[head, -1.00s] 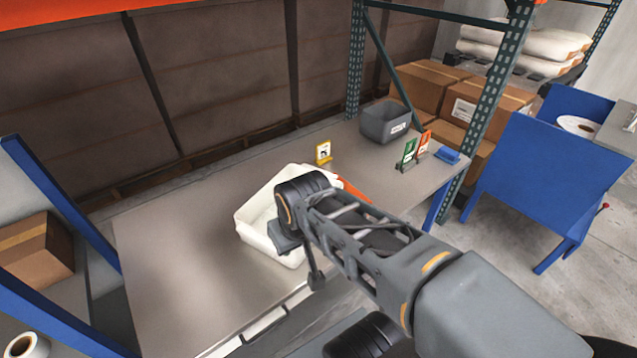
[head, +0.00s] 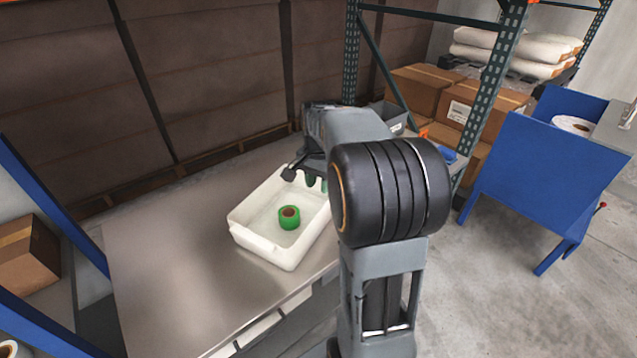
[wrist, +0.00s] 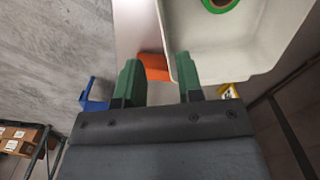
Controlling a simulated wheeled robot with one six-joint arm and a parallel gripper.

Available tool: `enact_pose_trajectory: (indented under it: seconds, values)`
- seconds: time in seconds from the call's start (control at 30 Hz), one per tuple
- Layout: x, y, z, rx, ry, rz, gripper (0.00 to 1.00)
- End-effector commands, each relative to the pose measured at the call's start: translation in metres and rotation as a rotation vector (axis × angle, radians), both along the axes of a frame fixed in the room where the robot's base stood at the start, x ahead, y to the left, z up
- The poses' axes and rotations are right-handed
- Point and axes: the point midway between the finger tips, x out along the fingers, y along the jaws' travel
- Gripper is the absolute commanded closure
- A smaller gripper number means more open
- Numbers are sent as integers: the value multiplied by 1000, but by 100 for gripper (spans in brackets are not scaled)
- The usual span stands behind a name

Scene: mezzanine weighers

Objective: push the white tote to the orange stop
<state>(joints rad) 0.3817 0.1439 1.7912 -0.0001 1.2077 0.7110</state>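The white tote (head: 262,247) stands on the grey bench, with a roll of green tape (head: 289,217) inside it. In the wrist view the tote (wrist: 235,45) fills the upper right. My gripper (wrist: 158,82) has its two green fingers apart with nothing held between them. It is at the tote's far right end; the right finger overlaps the tote's corner, and I cannot tell whether they touch. The orange stop (wrist: 153,66) shows between the fingers, beside the tote. In the head view my arm hides the stop and part of the tote's right side.
A grey bin (head: 390,116) and a blue item (head: 447,154) are at the bench's far right end. A green rack post (head: 485,95) rises there. The bench left of the tote is clear.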

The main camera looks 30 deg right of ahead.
Motion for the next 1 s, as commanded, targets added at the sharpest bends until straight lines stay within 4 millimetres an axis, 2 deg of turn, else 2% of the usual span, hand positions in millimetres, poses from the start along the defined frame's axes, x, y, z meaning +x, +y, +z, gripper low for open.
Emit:
enact_pose_trajectory:
  seconds: [0.2,0.37,0.8,1.0]
  values:
    - [0,1,-1,0,0,3,66]
    - [0,1,-13,1,2,4,66]
    - [-1,1,-88,1,3,4,66]
    - [-1,1,-116,0,1,4,66]
